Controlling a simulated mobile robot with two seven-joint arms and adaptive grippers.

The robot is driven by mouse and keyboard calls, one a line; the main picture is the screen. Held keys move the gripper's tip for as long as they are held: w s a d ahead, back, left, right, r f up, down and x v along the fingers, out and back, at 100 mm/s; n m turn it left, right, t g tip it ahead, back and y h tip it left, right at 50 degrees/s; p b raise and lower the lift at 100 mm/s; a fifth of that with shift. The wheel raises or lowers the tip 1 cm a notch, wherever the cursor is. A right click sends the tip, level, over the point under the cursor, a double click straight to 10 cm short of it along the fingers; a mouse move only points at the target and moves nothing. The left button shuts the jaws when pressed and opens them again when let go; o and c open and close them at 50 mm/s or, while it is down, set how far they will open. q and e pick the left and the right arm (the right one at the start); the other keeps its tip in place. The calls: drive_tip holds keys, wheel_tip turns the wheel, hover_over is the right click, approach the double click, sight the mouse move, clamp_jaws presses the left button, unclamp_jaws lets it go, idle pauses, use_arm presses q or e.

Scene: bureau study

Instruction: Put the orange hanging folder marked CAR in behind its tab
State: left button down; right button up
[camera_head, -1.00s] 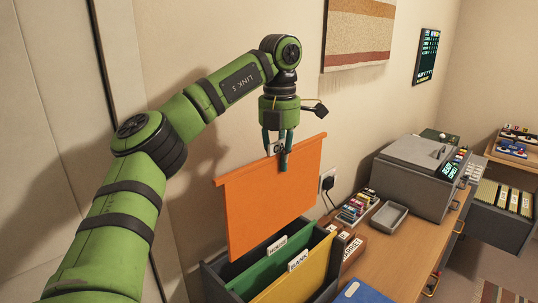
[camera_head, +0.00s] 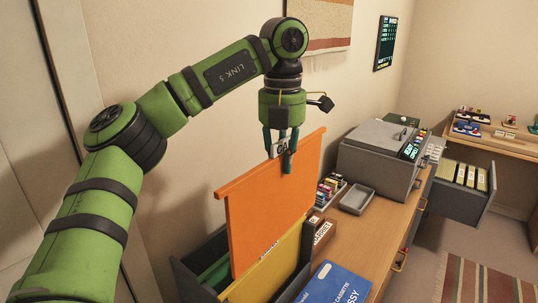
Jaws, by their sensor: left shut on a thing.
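The orange hanging folder (camera_head: 262,215) hangs nearly upright from my left gripper (camera_head: 279,160). The gripper is shut on its top edge, at a white tab whose lettering shows only in part, "CA". The folder's lower part is over the dark file box (camera_head: 188,282). In the box a green folder (camera_head: 217,272) shows at the left, mostly hidden by the orange one. A yellow folder (camera_head: 268,272) shows at the right, its white tab partly hidden at the orange folder's lower edge. I cannot tell how deep the orange folder is. My right gripper is out of view.
An open drawer (camera_head: 464,190) with folders stands at the right. The wall is close behind my arm.

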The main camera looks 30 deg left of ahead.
use_arm(q)
drive_tip(key=s+d, duration=0.1)
drive_tip(key=d, duration=1.3)
drive_tip(key=shift+s+d, duration=0.15)
drive_tip(key=shift+d, duration=0.2)
idle(0.3)
